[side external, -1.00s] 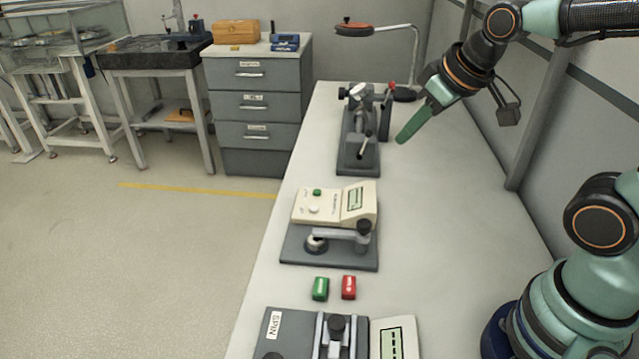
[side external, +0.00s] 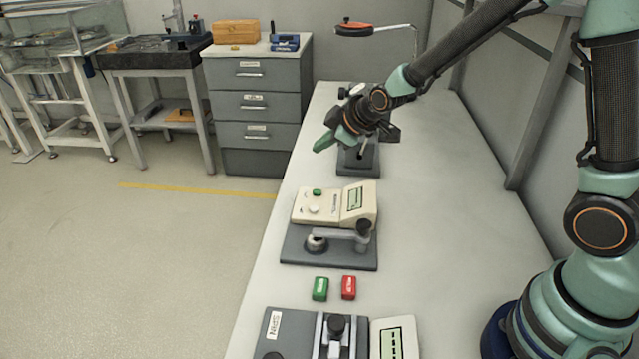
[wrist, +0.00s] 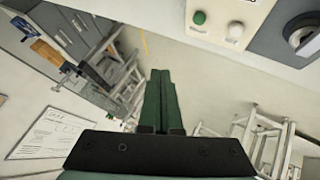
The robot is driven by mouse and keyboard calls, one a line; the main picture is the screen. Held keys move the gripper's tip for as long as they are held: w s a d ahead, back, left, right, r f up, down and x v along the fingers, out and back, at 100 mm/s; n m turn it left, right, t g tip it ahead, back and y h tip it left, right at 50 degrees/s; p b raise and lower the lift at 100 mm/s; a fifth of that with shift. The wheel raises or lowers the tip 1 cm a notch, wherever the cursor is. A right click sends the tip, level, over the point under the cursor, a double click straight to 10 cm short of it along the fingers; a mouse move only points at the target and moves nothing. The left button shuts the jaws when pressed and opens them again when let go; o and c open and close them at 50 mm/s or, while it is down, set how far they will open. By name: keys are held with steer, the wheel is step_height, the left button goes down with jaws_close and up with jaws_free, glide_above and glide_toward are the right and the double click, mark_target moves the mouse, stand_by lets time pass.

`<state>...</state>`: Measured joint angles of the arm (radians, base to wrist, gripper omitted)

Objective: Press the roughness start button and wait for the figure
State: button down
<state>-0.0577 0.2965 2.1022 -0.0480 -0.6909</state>
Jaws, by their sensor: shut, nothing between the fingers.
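The cream instrument box (side external: 335,205) stands on the bench behind a grey base plate with a ring holder and stylus arm (side external: 345,240). A small green button (side external: 317,192) and a white knob (side external: 314,209) are on its left part, and a greenish display (side external: 355,199) with dark marks is on its right part. The green button (wrist: 199,18) also shows at the upper right of the wrist view, beside the white knob (wrist: 235,30). My gripper (side external: 322,146) is shut and empty, in the air beyond the box. Its green fingers (wrist: 160,78) lie together in the wrist view, apart from the button.
A green block (side external: 320,289) and a red block (side external: 348,288) sit in front of the box. The SPIN device (side external: 318,335) is at the near edge. Another device (side external: 357,160) stands behind, partly hidden by my arm. The bench's right side (side external: 450,240) is clear.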

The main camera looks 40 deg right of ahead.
mark_target(317, 193)
steer(key=shift+w+f, duration=0.2)
steer(key=shift+f, duration=0.05)
steer(key=shift+f, duration=4.4)
steer(key=shift+d+f, duration=0.1)
steer(key=shift+f, duration=0.3)
steer(key=shift+f, duration=0.55)
steer(key=shift+r, duration=0.95)
